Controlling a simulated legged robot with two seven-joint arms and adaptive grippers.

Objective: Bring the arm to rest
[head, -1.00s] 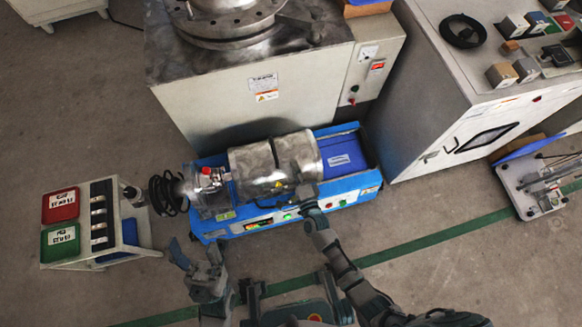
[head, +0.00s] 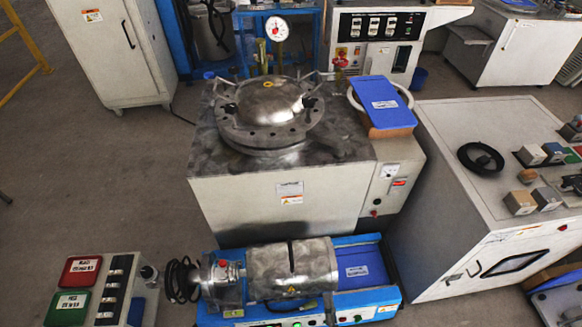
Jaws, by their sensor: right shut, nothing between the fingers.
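My right gripper (head: 328,308) shows only as a small dark shape at the bottom edge, in front of the blue-framed machine (head: 362,309). It is shut and empty; most of it and its arm are cut off. It overlaps the machine's front in the picture, and I cannot tell whether it touches. The machine carries a horizontal metal drum (head: 293,267) and a blue panel (head: 360,268). My left gripper is out of view.
A large pale cabinet with a round metal vessel (head: 268,112) stands behind the machine. A control console (head: 500,160) is at right, a box with red and green panels (head: 105,265) at lower left. Open floor (head: 90,170) lies left.

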